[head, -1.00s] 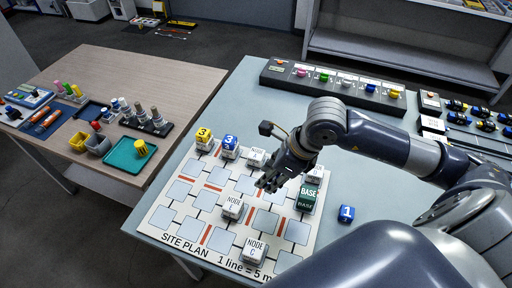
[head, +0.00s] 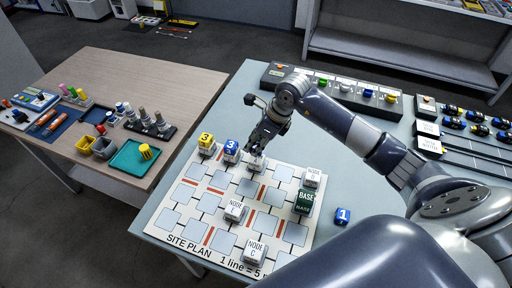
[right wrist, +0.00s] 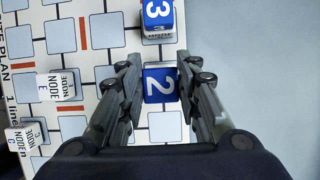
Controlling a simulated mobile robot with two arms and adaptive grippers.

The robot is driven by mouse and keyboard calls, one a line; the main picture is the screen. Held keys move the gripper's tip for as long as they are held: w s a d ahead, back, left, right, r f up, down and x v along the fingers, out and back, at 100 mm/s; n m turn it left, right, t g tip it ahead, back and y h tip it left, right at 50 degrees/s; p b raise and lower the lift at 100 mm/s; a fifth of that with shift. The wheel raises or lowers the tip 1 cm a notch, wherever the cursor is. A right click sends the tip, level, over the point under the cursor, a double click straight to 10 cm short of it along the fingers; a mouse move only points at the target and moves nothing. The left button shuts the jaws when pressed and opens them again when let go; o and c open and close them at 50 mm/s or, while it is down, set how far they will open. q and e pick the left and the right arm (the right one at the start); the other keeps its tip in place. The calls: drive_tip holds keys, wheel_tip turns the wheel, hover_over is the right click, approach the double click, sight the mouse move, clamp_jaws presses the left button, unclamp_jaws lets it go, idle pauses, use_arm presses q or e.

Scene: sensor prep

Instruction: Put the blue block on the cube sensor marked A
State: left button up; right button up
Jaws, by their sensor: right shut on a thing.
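My right gripper (head: 262,142) is over the back part of the site plan board (head: 183,221). In the right wrist view its fingers are shut on a blue block marked 2 (right wrist: 160,84). A white cube sensor (head: 257,162) stands just below the gripper in the head view; its letter cannot be read. Whether the block touches it cannot be told. A blue block marked 3 (head: 231,147) sits on a white cube to the left, and a yellow block marked 3 (head: 206,140) on another. A blue block marked 1 (head: 342,216) lies right of the board.
Other node cubes stand on the board: E (head: 236,211), C (head: 256,249) and D (head: 312,178), with a green BASE block (head: 305,201). A rack with coloured knobs (head: 340,88) lines the table's back. A wooden side table (head: 165,80) stands left.

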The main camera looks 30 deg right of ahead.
wheel_tip(320, 180, down, 3)
drive_tip(key=shift+a+r+p, duration=0.1)
drive_tip(key=shift+r+p, duration=0.1)
drive_tip(key=shift+p, duration=0.35)
drive_tip(key=shift+f, duration=0.35)
drive_tip(key=shift+f, duration=0.1)
drive_tip(key=shift+f, duration=0.15)
drive_tip(key=o, duration=0.9)
drive_tip(key=shift+r, duration=0.2)
